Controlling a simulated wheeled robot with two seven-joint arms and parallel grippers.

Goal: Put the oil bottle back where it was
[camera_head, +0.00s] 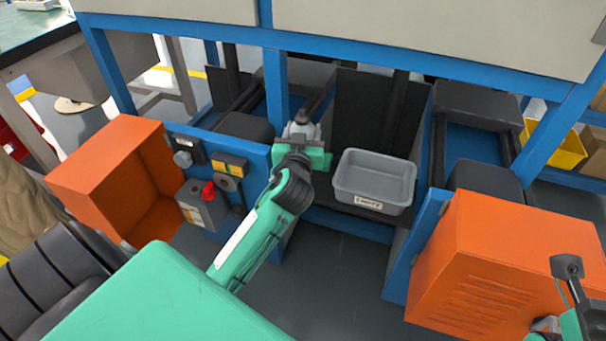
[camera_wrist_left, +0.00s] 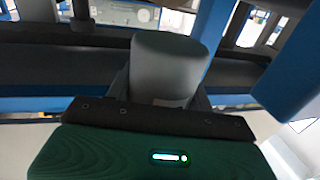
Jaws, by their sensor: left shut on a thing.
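The oil bottle (camera_wrist_left: 168,68) is a plain grey, rounded body in the left wrist view, held between my left gripper's fingers (camera_wrist_left: 163,103). Its lower part is hidden by the gripper. In the head view my left gripper (camera_head: 303,138) reaches to the front of the blue frame, and a small grey part of the bottle (camera_head: 302,127) shows there. The gripper is shut on it. I cannot tell whether the bottle touches a surface.
A grey bin (camera_head: 374,180) stands on a dark shelf right of my left gripper. Orange boxes stand at left (camera_head: 100,165) and right (camera_head: 500,265). A control box with a red knob (camera_head: 203,207) is left of the arm. Blue frame posts (camera_head: 277,85) stand close to the gripper.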

